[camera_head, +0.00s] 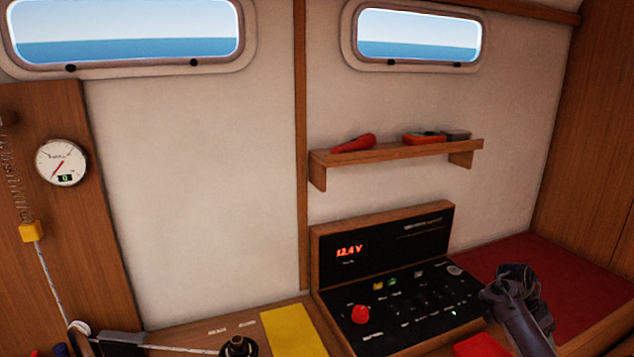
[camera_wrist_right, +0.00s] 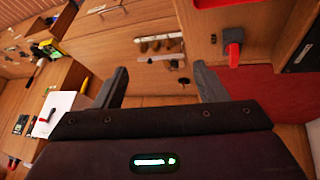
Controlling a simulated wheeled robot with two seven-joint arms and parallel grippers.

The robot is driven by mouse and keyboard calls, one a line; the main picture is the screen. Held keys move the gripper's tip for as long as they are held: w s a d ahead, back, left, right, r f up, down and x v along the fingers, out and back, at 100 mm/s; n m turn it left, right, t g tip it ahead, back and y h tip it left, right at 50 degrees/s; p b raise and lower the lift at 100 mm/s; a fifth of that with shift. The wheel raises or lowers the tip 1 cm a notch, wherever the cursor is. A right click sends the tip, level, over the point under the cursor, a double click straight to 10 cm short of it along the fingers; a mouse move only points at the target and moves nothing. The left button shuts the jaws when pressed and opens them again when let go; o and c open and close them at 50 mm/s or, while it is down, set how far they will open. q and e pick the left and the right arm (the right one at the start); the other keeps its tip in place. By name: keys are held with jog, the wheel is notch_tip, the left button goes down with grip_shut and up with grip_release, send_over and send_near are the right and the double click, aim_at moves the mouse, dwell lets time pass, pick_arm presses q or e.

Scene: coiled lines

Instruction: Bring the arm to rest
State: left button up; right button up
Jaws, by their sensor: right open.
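My right arm comes in at the lower right of the head view, and its dark gripper (camera_head: 513,282) hangs in the air in front of the red cushion (camera_head: 545,268), just right of the black panel. In the right wrist view the two grey fingers of this gripper (camera_wrist_right: 161,85) stand wide apart with nothing between them. Wooden furniture shows beyond the fingers, apart from them. My left arm and gripper are not in view.
A black switch panel (camera_head: 395,308) with a red knob (camera_head: 360,314) and a lit voltage display (camera_head: 349,251) stands beside the gripper. A shelf (camera_head: 395,153) holds small items. A yellow pad (camera_head: 293,332) lies on the counter. A gauge (camera_head: 61,162) hangs at left.

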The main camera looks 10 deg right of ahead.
jog(key=s+d+f+n+t+h, duration=0.1)
jog(key=s+f+n, duration=0.35)
jog(key=f, duration=0.35)
jog(key=s+d+f+n+h, duration=0.1)
jog(key=s+f+n+h, duration=0.1)
jog(key=s+f+n, duration=0.45)
jog(key=s+d+f+n+t+h, duration=0.15)
jog(key=s+f, duration=0.25)
jog(key=f, duration=0.5)
jog(key=s+a+f+n+y, duration=0.25)
jog(key=s+f+n, duration=0.2)
jog(key=s, duration=0.35)
jog(key=s+a+f+n+t+y, duration=0.1)
jog(key=s+a+f+n, duration=0.2)
jog(key=s+f, duration=0.4)
jog(key=s+a+f+n+y, duration=0.1)
jog(key=s+a+f+n, duration=0.25)
jog(key=s, duration=0.55)
jog(key=s+a+f+m+y, duration=0.1)
jog(key=a+f+y, duration=0.3)
jog(key=a, duration=1.5)
jog(key=s+a+f+m+y, duration=0.1)
jog(key=a+f, duration=0.5)
jog(key=a, duration=1.3)
notch_tip(320, 180, down, 8)
jog(key=b, duration=0.7)
jog(key=shift+d+b, duration=0.2)
jog(key=shift+b, duration=0.15)
